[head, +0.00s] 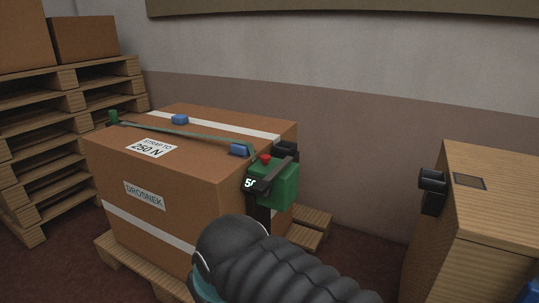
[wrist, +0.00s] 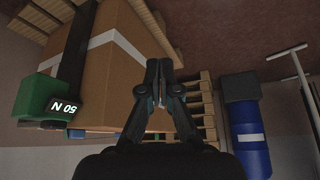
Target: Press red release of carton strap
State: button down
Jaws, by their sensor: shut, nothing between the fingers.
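The large brown carton (head: 160,200) stands on a pallet, with a green strap (head: 185,134) across its top. A green strap tensioner (head: 280,188) sits at the carton's right edge, with a red release button (head: 265,157) on top, a dark lever and a lit display starting with 5. In the wrist view the green tensioner (wrist: 42,97) is at the left, its display reading 50 N upside down; the red release cannot be made out there. My gripper (wrist: 158,65) is shut and empty, in front of the carton (wrist: 112,70) and apart from the tensioner. The head view does not clearly show its fingers.
Stacked pallets (head: 70,100) stand at the left, and a wooden cabinet (head: 490,220) with a black bracket (head: 432,190) at the right. The wrist view shows a blue cylinder (wrist: 250,140) at the right.

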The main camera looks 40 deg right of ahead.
jog(key=w+d+r+m, duration=0.35)
jog(key=w+r, duration=0.35)
jog(key=w, duration=0.3)
notch_tip(320, 180, up, 9)
jog(key=m+t+b, duration=0.2)
jog(key=m+t, duration=0.2)
jog(key=m, duration=0.2)
send_over(267, 157)
jog(key=shift+f, duration=0.1)
notch_tip(267, 157, down, 9)
jog(key=b, duration=0.7)
